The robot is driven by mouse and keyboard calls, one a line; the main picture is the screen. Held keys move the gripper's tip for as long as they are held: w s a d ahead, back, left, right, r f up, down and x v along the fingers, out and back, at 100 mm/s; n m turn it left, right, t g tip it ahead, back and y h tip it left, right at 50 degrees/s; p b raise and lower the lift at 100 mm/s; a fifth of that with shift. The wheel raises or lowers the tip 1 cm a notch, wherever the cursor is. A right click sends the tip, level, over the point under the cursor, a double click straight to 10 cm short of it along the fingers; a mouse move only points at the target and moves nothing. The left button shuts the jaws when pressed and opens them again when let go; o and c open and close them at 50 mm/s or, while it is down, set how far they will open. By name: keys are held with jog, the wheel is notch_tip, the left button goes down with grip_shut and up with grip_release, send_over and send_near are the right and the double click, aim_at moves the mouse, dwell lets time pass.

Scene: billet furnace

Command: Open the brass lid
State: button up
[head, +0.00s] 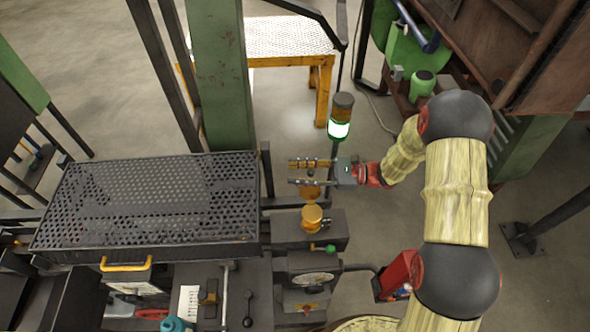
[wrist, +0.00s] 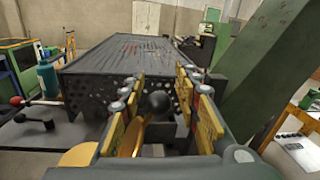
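Round brass parts stand on a dark block to the right of the perforated-top box. The brass lid appears to be the disc (head: 310,191) beside a brass cup (head: 312,216) in the head view; I cannot tell whether they join. My gripper (head: 292,172) points left above the block, its fingers apart and nothing visibly held. The disc lies just below the lower finger in the picture. In the wrist view, a smooth brass surface (wrist: 131,138) shows beside the inner side of the left finger of my gripper (wrist: 160,112); contact is unclear.
The large perforated-top box (head: 150,200) stands left of my gripper. A green post (head: 220,80) rises behind it, and a lit green signal lamp (head: 339,129) stands close behind my gripper. A green-knobbed lever (head: 329,248) sits in front of the brass cup.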

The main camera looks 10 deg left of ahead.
jog(key=shift+s+a, duration=0.1)
jog(key=shift+a, duration=0.35)
jog(key=c, duration=0.8)
grip_shut()
